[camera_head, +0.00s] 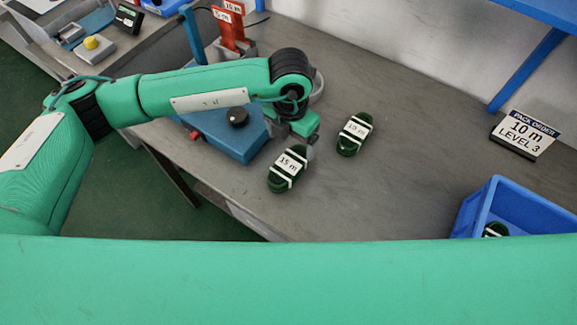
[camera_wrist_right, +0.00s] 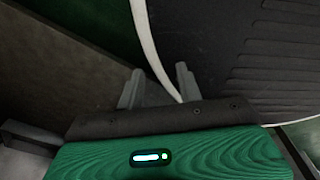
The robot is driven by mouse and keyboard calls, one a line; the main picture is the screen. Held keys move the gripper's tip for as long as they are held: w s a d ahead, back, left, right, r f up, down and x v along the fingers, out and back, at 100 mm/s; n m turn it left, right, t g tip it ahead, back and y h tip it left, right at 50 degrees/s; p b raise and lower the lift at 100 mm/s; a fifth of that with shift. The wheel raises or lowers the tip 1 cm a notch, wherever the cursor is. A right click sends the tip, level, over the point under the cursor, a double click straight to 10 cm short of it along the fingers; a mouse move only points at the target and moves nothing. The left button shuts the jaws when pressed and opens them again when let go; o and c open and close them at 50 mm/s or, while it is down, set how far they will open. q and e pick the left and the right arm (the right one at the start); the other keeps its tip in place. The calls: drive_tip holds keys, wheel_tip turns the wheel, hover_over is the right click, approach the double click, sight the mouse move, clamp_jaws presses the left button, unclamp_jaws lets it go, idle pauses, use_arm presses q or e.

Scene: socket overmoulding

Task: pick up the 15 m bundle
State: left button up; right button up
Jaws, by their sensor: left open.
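A dark green coiled bundle (camera_head: 288,168) with white bands and a "15 m" label lies on the grey table in the head view. A second green bundle (camera_head: 355,134) lies behind it to the right; its small label seems to read 15 m too. My left gripper (camera_head: 308,147) is open at the far right end of the nearer bundle, its fingers partly hidden by the wrist; I cannot tell if they touch it. My right gripper (camera_wrist_right: 158,88) shows in the right wrist view with its fingers apart; a pale cable or strip passes behind them.
A blue bin (camera_head: 465,212) with a green bundle inside stands at the right. A sign (camera_head: 525,135) reads "PACK ORDER 10 m LEVEL 3". A blue machine (camera_head: 235,140) stands left of the bundles. Table between the bundles and bin is clear.

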sight(289, 164)
use_arm(q)
drive_tip(key=f, duration=0.2)
drive_tip(key=f+p, duration=0.1)
drive_tip(key=f, duration=0.5)
drive_tip(key=shift+w+a+p, duration=0.15)
drive_tip(key=shift+a+p, duration=0.1)
drive_tip(key=shift+p, duration=0.05)
drive_tip(key=shift+f, duration=0.4)
wheel_tip(289, 164, down, 4)
drive_tip(key=shift+w+f+p, duration=0.15)
drive_tip(key=shift+f+p, duration=0.05)
drive_tip(key=shift+p, duration=0.8)
drive_tip(key=shift+f, duration=0.25)
use_arm(e)
drive_tip(key=r, duration=0.1)
drive_tip(key=s+r, duration=0.1)
drive_tip(key=r, duration=0.1)
drive_tip(key=shift+s+d, duration=0.2)
drive_tip(key=shift+d, duration=0.1)
use_arm(q)
drive_tip(key=c, duration=1.3)
use_arm(e)
drive_tip(key=shift+s+d, duration=0.1)
drive_tip(key=shift+d, duration=0.15)
